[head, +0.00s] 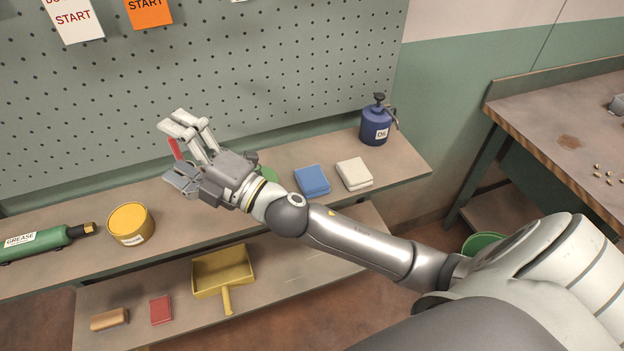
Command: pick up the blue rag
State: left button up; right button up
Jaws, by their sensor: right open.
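The blue rag (312,181) lies folded on the upper shelf, just left of a folded cream rag (354,174). My right gripper (172,152) is open, above the same shelf and to the left of the blue rag. Its fingers point left, away from the rag. My right forearm passes just in front of the blue rag, which shows almost whole. My left gripper is not in view.
A blue oil can (376,124) stands right of the rags. A yellow tin (131,223) and a green grease tube (40,241) are on the shelf's left. The lower shelf (135,296) holds a yellow dustpan (221,271) and a red folded cloth (161,310). A pegboard (270,60) rises behind.

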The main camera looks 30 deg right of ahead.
jog(key=s+a+r+n+g+y, duration=0.25)
jog(key=a+n+g+y, duration=0.4)
jog(key=n, duration=0.55)
jog(key=n+g+h+p, duration=0.2)
jog(key=n+g+h, duration=1)
jog(key=n+h, duration=0.5)
send_over(312, 177)
jog(key=shift+m+h, duration=0.25)
jog(key=shift+m, duration=0.25)
notch_tip(312, 177, down, 18)
jog(key=shift+w+r, duration=0.1)
jog(key=shift+r, duration=0.05)
jog(key=shift+f, duration=0.35)
jog(key=shift+f+p, duration=0.5)
jog(key=shift+p, duration=0.05)
notch_tip(312, 177, down, 4)
jog(key=shift+r+p, duration=0.25)
jog(key=shift+p, duration=0.6)
jog(key=shift+f, duration=0.4)
